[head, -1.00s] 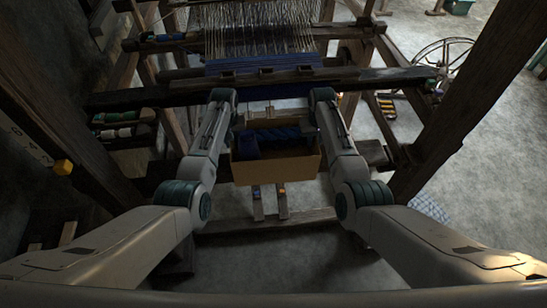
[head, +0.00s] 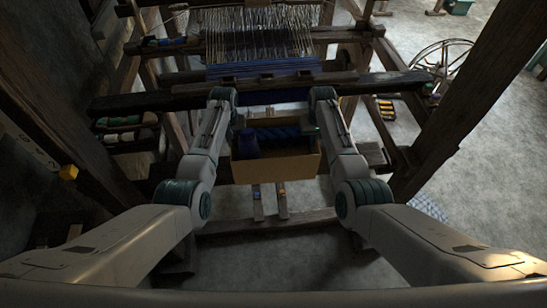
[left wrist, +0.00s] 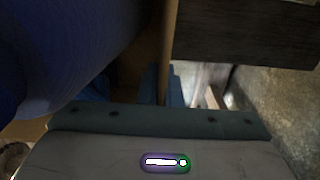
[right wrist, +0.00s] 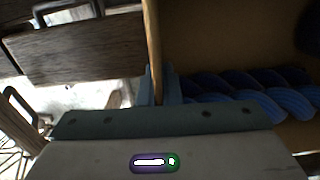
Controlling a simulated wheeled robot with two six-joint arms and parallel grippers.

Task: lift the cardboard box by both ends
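The open cardboard box (head: 275,171) is between my two arms in the head view, with dark blue yarn (head: 278,133) and a dark blue cone-like item (head: 247,143) inside. In the left wrist view, the box's thin end wall (left wrist: 168,45) stands between the fingers of my left gripper (left wrist: 163,88), which looks shut on it. In the right wrist view, the opposite wall (right wrist: 153,45) stands between the fingers of my right gripper (right wrist: 159,88), which also looks shut on it. Both fingertip pairs are hidden in the head view. I cannot tell whether anything supports the box from below.
The loom's dark beam (head: 380,82) and blue cloth (head: 262,68) are just behind the box. Wooden treadles (head: 257,205) show below it. Slanted posts (head: 470,110) stand on both sides. A spoked wheel (head: 443,60) stands at the back right.

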